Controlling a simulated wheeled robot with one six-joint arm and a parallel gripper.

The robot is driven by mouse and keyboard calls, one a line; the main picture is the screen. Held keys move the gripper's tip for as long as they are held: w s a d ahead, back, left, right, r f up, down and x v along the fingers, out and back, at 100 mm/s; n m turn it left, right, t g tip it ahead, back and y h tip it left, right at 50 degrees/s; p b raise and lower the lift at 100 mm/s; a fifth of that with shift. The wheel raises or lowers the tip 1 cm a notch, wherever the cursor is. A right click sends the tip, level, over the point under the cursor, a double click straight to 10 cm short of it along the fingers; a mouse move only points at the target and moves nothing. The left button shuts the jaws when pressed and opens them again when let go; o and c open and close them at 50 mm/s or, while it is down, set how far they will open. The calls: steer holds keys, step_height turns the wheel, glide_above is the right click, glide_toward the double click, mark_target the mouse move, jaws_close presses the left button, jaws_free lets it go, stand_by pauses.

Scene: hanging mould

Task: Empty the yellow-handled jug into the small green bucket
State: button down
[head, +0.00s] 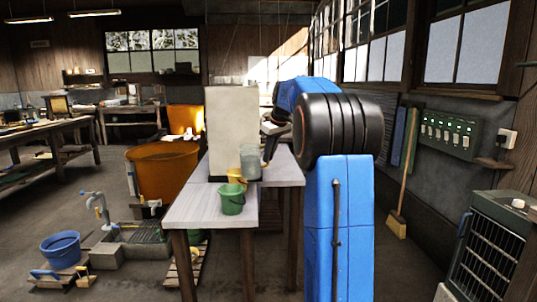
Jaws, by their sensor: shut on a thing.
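The small green bucket (232,200) stands upright on the near part of the pale table, with its mouth open. A clear greyish jug (251,163) is behind and to the right of it, higher in the picture. The jug looks close to upright; I cannot make out its handle or its contents. My gripper (266,160) is at the jug's right side, shut on it. My arm partly hides the gripper, and the fingertips are too small to see clearly.
A yellow container (235,176) stands just behind the bucket. A tall pale panel (232,130) rises behind the jug. The pale table (195,207) is bare left of the bucket. A large orange tub (163,170) stands on the left.

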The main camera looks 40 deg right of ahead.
mark_target(243, 153)
steer(key=shift+w+a+r+n+h, duration=0.15)
steer(key=shift+a+n+h, duration=0.4)
steer(key=shift+h, duration=1.1)
steer(key=shift+s+a+r+n+h, duration=0.1)
steer(key=shift+a+r+n+h, duration=0.2)
steer(key=shift+a+h, duration=0.95)
steer(key=shift+w+a+r+n+h, duration=0.1)
steer(key=shift+a+r+n+h, duration=0.2)
steer(key=shift+h, duration=1.8)
steer(key=shift+w+a+r+n+t+h, duration=0.1)
steer(key=shift+a+r+n+t+h, duration=0.4)
steer(key=shift+a+h, duration=0.75)
steer(key=shift+a+r+n+t+h, duration=0.15)
steer(key=shift+a+r+n+h, duration=0.2)
steer(key=shift+a+r+h, duration=0.65)
steer(key=shift+w+a+r+n+t+h, duration=0.1)
steer(key=shift+a+r+n+t+h, duration=0.3)
steer(key=shift+a+h, duration=1.05)
steer(key=shift+d, duration=0.1)
